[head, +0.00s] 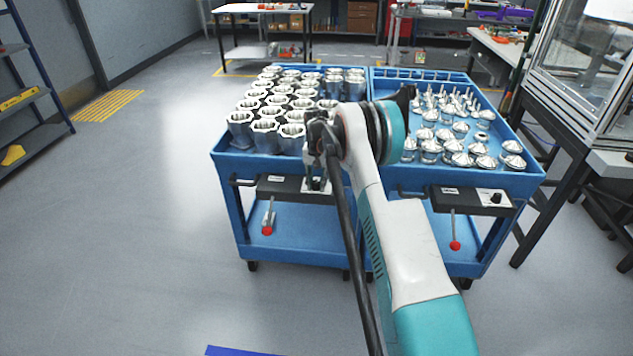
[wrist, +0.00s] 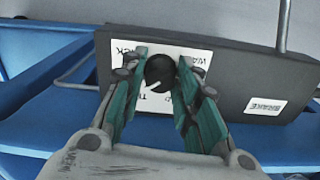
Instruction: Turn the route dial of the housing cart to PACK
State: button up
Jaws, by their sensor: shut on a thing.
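The housing cart (head: 225,165) is the left blue cart, carrying rows of silver housings. Its black front panel (head: 283,188) is partly hidden by my arm in the head view. In the wrist view the route dial (wrist: 159,70) is a round black knob with a white pointer mark toward the lower left of the picture. It sits on a white label plate (wrist: 203,58) with upside-down lettering, partly covered by my fingers; I cannot read the pointed-at word for certain. My gripper (wrist: 161,64) has its teal fingers on either side of the knob, shut on it.
A BRAKE label (wrist: 265,106) and a grey lever rod (wrist: 284,25) are beside the dial. A red-knobbed lever (head: 268,218) hangs below the panel. A second blue cart (head: 525,180) with metal parts stands close on the right. The floor at left is clear.

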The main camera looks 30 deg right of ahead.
aim_at(316, 182)
jog(key=m, duration=0.3)
jog(key=shift+m, duration=2.3)
jog(key=o, duration=1.1)
notch_tip(316, 182, up, 12)
jog(key=shift+f, duration=0.1)
